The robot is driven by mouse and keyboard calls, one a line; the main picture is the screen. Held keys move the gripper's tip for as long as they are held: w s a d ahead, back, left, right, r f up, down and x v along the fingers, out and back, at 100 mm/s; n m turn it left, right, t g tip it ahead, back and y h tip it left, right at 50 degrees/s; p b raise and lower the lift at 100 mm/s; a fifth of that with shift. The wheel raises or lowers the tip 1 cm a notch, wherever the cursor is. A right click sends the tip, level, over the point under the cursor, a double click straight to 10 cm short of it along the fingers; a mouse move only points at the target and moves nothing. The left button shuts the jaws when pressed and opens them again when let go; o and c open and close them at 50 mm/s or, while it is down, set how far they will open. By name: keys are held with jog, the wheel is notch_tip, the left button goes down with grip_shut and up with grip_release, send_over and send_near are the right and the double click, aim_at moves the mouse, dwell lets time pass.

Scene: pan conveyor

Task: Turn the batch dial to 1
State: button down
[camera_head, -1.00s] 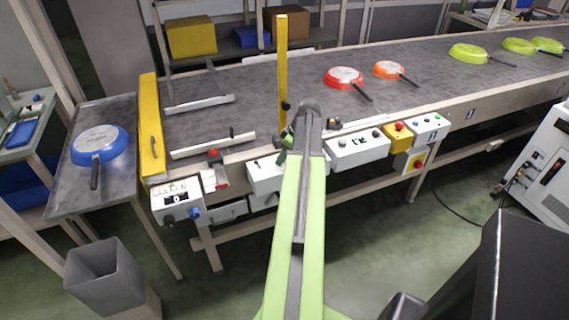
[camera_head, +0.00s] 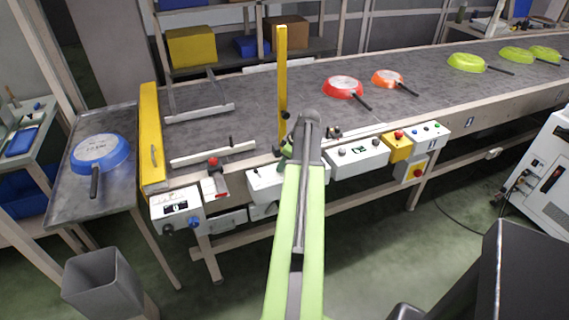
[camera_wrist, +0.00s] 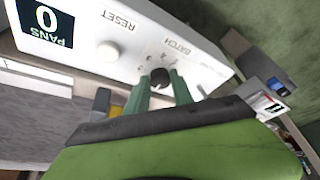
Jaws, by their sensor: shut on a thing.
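In the wrist view, the batch dial (camera_wrist: 161,77) is a small dark round knob on a white panel (camera_wrist: 128,62), beside the word BATCH and small scale marks. My gripper (camera_wrist: 160,82) has its two green fingers on either side of the dial, closed on it. The fingers hide part of the knob, and I cannot tell which number it points to. A RESET button (camera_wrist: 108,51) and a display (camera_wrist: 45,18) reading 0 PANS are on the same panel. In the head view my arm hides the dial.
A conveyor (camera_head: 230,95) carries red (camera_head: 343,86), orange (camera_head: 387,78) and several green pans. A yellow post (camera_head: 282,80) stands behind my gripper. A white control box (camera_head: 358,160) and a yellow box (camera_head: 397,148) are on the front edge. A blue pan (camera_head: 100,150) lies on the left table.

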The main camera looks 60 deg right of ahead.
jog(key=m, duration=0.1)
jog(key=m+h, duration=0.1)
jog(key=m, duration=0.1)
jog(key=shift+a, duration=0.25)
jog(key=shift+m+g+h, duration=0.3)
jog(key=shift+m+h, duration=0.6)
jog(key=shift+m, duration=1.2)
jog(key=c, duration=1.1)
grip_release()
jog(key=shift+w, duration=0.1)
jog(key=shift+a, duration=0.1)
